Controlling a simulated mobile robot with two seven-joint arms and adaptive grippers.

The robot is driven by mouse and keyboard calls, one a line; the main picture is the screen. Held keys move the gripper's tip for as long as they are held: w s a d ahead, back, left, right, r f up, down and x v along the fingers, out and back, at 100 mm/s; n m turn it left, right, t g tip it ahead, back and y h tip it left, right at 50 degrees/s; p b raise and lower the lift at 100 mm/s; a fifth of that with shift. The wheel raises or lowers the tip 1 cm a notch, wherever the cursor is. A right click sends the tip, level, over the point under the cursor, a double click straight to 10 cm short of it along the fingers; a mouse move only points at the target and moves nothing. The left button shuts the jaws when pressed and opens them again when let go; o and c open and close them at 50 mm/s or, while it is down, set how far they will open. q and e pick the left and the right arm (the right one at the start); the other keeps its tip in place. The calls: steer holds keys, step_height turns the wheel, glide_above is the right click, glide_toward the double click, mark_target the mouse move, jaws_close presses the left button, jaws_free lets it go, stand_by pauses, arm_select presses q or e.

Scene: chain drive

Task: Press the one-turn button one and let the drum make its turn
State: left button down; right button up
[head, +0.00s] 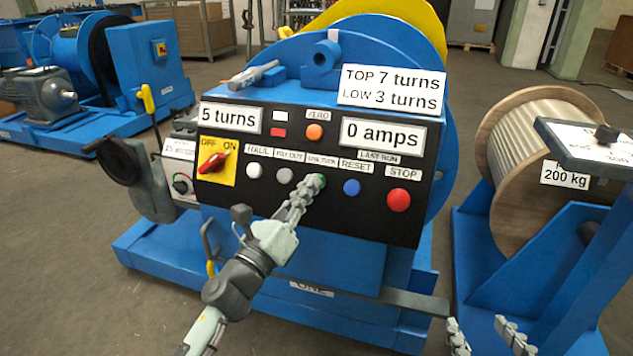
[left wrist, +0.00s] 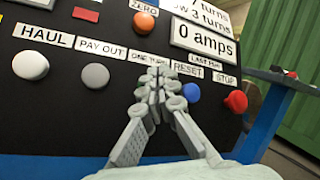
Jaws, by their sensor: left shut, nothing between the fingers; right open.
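The black control panel (head: 300,215) faces me on the blue winch. The green one-turn button (head: 320,181) sits under the "ONE TURN" label, between the grey pay-out button (head: 284,176) and the blue reset button (head: 351,188). My left gripper (head: 312,188) is shut and empty, its tips at the green button; I cannot tell whether it is pressed in. In the left wrist view my fingertips (left wrist: 160,80) cover the button. The counter (head: 230,118) reads "5 turns". The blue drum (head: 395,60) is partly hidden behind the panel. My right gripper (head: 485,338) is open and empty at the lower right.
The red OFF/ON switch (head: 214,161), white haul button (head: 254,170), orange zero button (head: 315,131) and red stop button (head: 399,200) are nearby. The ammeter (head: 383,134) reads "0 amps". A sign (head: 391,90) reads "TOP 7 turns, LOW 3 turns". A wooden reel (head: 520,150) stands right.

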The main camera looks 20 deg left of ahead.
arm_select(q)
steer(key=shift+w, duration=0.1)
stand_by(0.4)
steer(key=shift+w+f, duration=0.2)
steer(key=shift+w, duration=0.1)
